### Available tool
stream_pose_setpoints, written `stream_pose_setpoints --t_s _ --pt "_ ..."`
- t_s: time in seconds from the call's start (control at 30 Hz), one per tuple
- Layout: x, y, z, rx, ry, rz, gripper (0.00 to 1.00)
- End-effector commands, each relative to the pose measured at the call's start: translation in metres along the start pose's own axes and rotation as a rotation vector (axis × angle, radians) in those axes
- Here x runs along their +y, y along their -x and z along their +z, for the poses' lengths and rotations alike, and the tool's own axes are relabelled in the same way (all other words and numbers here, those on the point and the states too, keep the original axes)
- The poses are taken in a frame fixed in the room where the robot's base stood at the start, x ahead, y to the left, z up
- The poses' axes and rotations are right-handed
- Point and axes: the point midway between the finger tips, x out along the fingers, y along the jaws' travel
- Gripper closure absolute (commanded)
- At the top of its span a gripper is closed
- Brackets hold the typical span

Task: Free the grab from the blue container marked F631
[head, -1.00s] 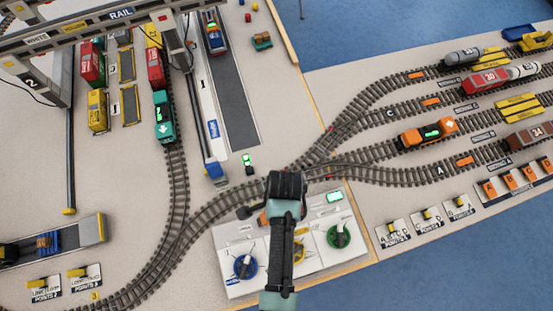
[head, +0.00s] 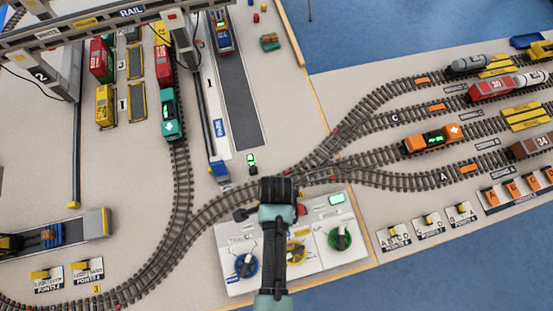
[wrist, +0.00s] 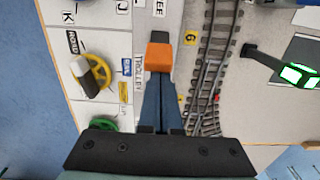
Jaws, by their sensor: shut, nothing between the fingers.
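My gripper (head: 278,188) is over the upper edge of the white control panel (head: 238,288) in the head view. In the wrist view its fingers (wrist: 160,80) are shut, close to an orange block with a black end (wrist: 159,57); I cannot tell whether they touch it. The panel's blue knob (head: 246,265), yellow knob (head: 296,252) and green knob (head: 340,238) show beside my arm. The yellow knob also shows in the wrist view (wrist: 97,72). No marking F631 can be read, and I cannot pick out the grab or its container.
The gantry crane beam (head: 90,30) with a RAIL sign crosses the upper left, above red and yellow containers. A green locomotive (head: 171,115) stands on the curved track. An orange locomotive (head: 432,140) and several wagons stand on the right. Point switches (head: 428,226) line the right board's front.

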Motion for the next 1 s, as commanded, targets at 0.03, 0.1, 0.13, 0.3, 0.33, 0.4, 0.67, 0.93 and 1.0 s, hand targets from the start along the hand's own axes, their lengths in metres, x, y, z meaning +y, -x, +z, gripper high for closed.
stream_pose_setpoints --t_s 0.03,0.1,0.13,0.3,0.33,0.4,0.67,0.93,1.0 --pt "0.0 0.001 0.001 0.007 0.002 0.0 1.0" --pt "0.0 0.002 0.003 0.019 0.002 0.0 1.0" --pt "0.0 0.002 0.003 0.027 0.003 0.0 1.0" --pt "0.0 0.005 0.009 0.094 0.005 0.0 1.0" --pt "0.0 0.006 0.011 0.111 0.006 0.0 1.0" --pt "0.0 0.007 0.015 0.158 0.007 0.0 1.0" --pt "-0.001 0.009 0.034 0.391 0.01 -0.003 1.0" --pt "0.0 0.011 0.044 0.44 0.0 0.0 1.0" --pt "0.0 0.011 0.044 0.439 0.0 0.0 1.0"
